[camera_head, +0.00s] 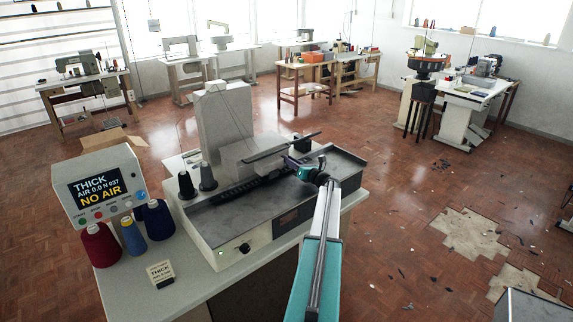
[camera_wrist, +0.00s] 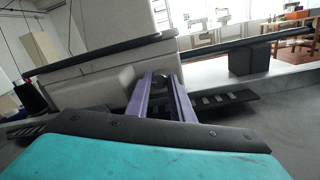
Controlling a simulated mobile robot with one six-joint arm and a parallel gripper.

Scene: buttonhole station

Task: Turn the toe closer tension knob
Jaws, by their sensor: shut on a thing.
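The grey and white buttonhole machine (camera_head: 225,117) stands on a pale table. My gripper (camera_head: 289,161) reaches over the machine's bed, near the base of its upright body. In the wrist view its two purple fingers (camera_wrist: 160,82) close on a small dark round part (camera_wrist: 159,79), which looks like the tension knob. The fingers and the low light hide most of it, so its angle and markings cannot be read. A second black knob (camera_head: 245,248) on the machine's front face is clear of my gripper.
The display box (camera_head: 98,187) reads "THICK", "AIR 0.0 N 037", "NO AIR". Several thread cones, one of them red (camera_head: 101,245), and a card (camera_head: 160,274) marked "THICK" stand at the table's left. A dark bar (camera_wrist: 100,57) crosses just beyond my fingers. The floor at right is mostly open.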

